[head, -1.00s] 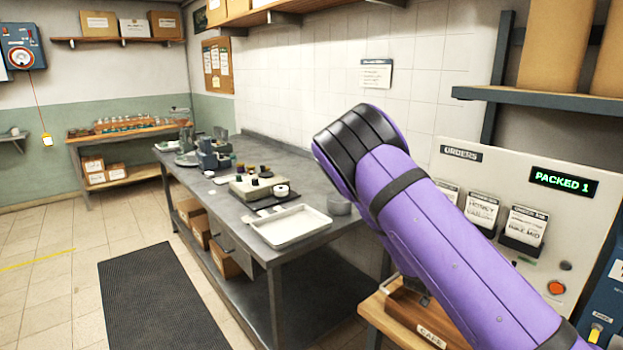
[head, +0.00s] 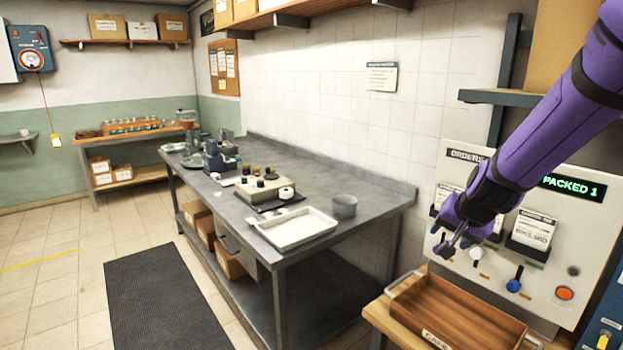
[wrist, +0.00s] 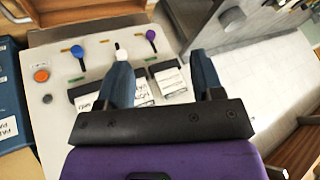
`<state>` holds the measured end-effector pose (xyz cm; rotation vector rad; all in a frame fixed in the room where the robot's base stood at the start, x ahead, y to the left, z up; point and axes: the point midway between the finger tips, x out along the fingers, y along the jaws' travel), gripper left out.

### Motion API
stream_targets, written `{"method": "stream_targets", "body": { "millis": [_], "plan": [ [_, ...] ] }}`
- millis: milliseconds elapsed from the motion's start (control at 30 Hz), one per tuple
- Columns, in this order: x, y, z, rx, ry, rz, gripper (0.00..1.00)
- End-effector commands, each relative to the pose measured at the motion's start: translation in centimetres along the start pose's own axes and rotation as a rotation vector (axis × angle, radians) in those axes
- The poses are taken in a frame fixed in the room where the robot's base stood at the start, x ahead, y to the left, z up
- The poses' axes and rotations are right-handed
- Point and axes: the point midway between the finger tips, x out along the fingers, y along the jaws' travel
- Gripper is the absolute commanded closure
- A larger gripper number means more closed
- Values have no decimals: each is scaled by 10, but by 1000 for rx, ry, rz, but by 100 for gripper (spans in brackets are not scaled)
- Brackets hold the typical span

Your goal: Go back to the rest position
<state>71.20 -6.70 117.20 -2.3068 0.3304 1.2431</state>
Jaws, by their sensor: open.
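My gripper (head: 448,243) is in front of the orders panel at the right in the head view, below my raised purple arm. In the wrist view its two dark blue fingers (wrist: 162,85) stand apart with nothing between them. The orders panel (head: 567,237) bears a lit "PACKED 1" sign (head: 572,188), cards, and small levers with coloured knobs. A blue knob (head: 513,285) and a red-orange button (head: 565,293) show. In the wrist view a blue knob (wrist: 78,52), a white knob (wrist: 121,55) and a purple knob (wrist: 151,36) show on the panel.
A wooden tray (head: 458,312) sits on a stand below my gripper. A grey workbench (head: 370,208) holds a white tray (head: 297,230), a grey pot (head: 344,206) and several small jars. A shelf (head: 480,97) hangs above the panel. Floor with a dark mat (head: 160,295) is open at left.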

Motion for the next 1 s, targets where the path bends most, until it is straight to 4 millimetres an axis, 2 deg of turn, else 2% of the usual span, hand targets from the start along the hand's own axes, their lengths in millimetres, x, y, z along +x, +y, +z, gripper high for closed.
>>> {"method": "stream_targets", "body": {
  "millis": [33,267,600,800,1000],
  "plan": [
    [-19,-2,1,-16,-12,-28,39],
    [-93,-1,22,-134,-79,-104,39],
    [-194,24,68,-344,-119,-112,39],
    [-241,49,100,-460,-121,-50,39],
    [-269,71,125,-532,-117,24,39]
  ]
}}
